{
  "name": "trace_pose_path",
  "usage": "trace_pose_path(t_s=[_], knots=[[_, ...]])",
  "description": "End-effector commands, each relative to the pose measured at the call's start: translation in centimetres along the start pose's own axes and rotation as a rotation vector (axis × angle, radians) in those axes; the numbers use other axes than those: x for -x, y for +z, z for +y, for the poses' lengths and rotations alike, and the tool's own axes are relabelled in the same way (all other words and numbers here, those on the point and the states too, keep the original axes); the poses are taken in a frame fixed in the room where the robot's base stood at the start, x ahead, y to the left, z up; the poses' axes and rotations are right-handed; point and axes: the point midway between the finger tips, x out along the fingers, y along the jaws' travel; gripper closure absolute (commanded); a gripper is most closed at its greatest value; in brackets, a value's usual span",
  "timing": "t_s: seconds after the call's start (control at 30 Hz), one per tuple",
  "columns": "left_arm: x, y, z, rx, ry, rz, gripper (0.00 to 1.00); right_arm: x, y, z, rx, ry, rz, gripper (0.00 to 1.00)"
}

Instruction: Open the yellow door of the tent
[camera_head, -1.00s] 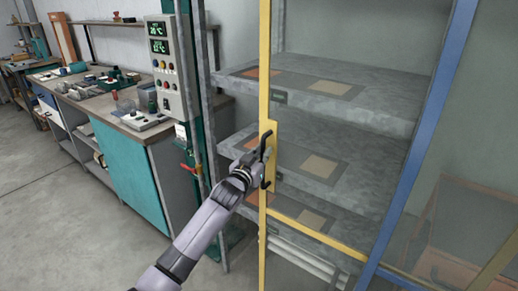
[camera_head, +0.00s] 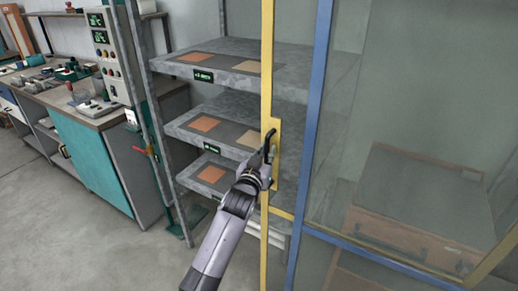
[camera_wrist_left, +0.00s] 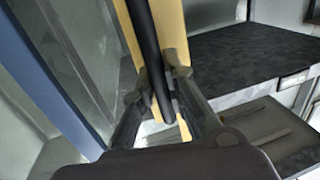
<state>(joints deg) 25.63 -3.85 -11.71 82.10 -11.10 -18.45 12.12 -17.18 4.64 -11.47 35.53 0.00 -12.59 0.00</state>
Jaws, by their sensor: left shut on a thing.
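The yellow door (camera_head: 266,70) of the tent stands ajar and shows as a narrow upright frame seen nearly edge-on, in front of the shelves. Its black handle (camera_head: 270,142) sits on a yellow plate at mid height. My left gripper (camera_head: 267,160) is shut around the handle. In the left wrist view, my left gripper (camera_wrist_left: 162,85) has its fingers on either side of the black handle bar (camera_wrist_left: 146,38), with the yellow door edge (camera_wrist_left: 168,28) behind it. My right gripper is not in view.
A blue post (camera_head: 313,120) stands just right of the door, with a clear panel beyond it. A grey shelf rack (camera_head: 205,128) with orange squares is behind the door. A control box (camera_head: 112,60) and a teal workbench (camera_head: 90,160) stand at left. Floor is clear at lower left.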

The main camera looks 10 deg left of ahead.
Motion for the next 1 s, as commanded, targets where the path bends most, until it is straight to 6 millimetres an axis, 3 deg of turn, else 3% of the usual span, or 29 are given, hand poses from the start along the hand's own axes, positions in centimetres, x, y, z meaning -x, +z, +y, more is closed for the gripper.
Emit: trace_pose_path(t_s=[0.5,0.53,0.8,1.0], knots=[[0.12,-0.01,0.56,0.000,0.000,0.002,1.00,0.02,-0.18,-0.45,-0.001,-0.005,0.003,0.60],[0.12,-0.01,0.56,0.000,0.000,0.002,0.86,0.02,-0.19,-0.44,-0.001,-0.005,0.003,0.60],[0.11,-0.02,0.55,0.000,0.000,0.001,0.68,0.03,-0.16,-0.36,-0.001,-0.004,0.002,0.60],[0.11,-0.04,0.55,0.000,0.000,0.001,0.67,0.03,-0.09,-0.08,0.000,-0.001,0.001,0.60]])
